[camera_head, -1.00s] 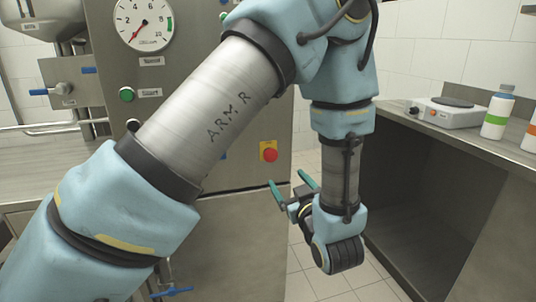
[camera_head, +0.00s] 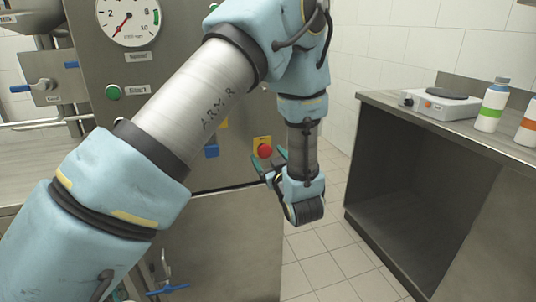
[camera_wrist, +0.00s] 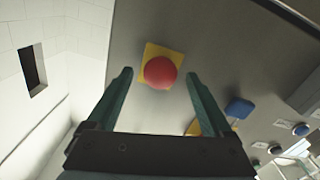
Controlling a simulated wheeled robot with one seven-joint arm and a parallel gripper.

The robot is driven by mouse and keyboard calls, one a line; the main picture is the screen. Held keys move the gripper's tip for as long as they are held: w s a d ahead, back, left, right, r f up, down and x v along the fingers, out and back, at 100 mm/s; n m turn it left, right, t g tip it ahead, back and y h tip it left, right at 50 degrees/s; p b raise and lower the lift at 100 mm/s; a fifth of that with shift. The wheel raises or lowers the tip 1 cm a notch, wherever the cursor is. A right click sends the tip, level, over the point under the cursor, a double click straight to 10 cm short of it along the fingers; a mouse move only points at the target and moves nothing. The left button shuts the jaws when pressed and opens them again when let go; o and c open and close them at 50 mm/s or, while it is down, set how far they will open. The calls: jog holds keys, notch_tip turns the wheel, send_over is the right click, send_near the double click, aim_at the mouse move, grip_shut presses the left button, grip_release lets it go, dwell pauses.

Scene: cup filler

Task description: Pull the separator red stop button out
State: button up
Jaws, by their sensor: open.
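The red stop button (camera_head: 265,151) sits on a yellow plate (camera_head: 261,141) on the separator's grey metal front panel (camera_head: 240,135). In the wrist view the red button (camera_wrist: 160,72) lies ahead of my gripper (camera_wrist: 157,82), roughly centred between the two green fingers. The fingers are apart and empty, and they do not appear to touch the button. In the head view my gripper (camera_head: 268,161) is just below and beside the button, partly hidden by my own wrist.
A blue button (camera_wrist: 239,108) and another yellow plate (camera_wrist: 205,128) are near the red button. A green button (camera_head: 113,92) and a gauge (camera_head: 128,18) are higher on the panel. A counter (camera_head: 440,118) with a hot plate (camera_head: 443,106) and bottle (camera_head: 491,105) stands right.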

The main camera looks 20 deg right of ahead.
jog(key=shift+w, duration=0.2)
grip_shut()
dwell(0.6)
